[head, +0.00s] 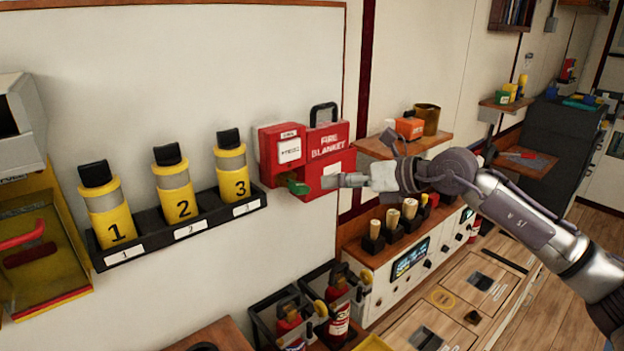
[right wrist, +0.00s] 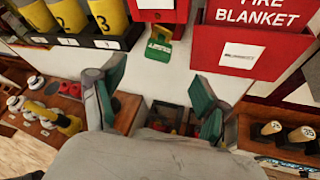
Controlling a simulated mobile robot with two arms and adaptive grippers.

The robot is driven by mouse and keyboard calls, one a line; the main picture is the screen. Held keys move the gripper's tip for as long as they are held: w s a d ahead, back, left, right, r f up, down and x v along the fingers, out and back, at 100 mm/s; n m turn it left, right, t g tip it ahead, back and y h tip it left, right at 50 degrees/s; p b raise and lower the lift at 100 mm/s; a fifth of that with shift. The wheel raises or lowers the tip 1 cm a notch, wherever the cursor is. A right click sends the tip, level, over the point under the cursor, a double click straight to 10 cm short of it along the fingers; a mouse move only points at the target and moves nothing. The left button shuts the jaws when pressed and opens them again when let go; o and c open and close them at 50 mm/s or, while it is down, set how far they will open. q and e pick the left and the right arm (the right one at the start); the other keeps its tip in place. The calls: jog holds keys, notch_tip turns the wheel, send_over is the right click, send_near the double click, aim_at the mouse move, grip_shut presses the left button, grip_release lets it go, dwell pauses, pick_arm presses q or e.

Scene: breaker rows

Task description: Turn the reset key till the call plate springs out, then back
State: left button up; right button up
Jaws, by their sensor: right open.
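The red call box (head: 275,174) is on the wall, with a white call plate (head: 289,149) on its front. I cannot tell whether the plate is pressed in or sprung out. The green reset key (head: 297,186) is at the box's lower edge; it also shows in the right wrist view (right wrist: 159,46), top centre. My right gripper (head: 330,181) is just right of the key. In the right wrist view its green-padded fingers (right wrist: 158,92) are apart, with nothing between them, and the key lies beyond them. My left gripper is not in view.
The red fire blanket case (head: 328,148) is close on the right of the call box, near my right gripper. Yellow numbered cylinders (head: 178,195) stand in a black rack on the left. Below are a wooden shelf and a console (head: 400,270). Bare wall lies below the call box.

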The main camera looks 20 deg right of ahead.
aim_at(303, 186)
jog(key=p+x, duration=0.3)
jog(key=x, duration=0.6)
jog(key=shift+w+r+p, duration=0.1)
jog(key=shift+p, duration=0.2)
jog(key=shift+w+a+f, duration=0.3)
jog(key=shift+w+a, duration=0.15)
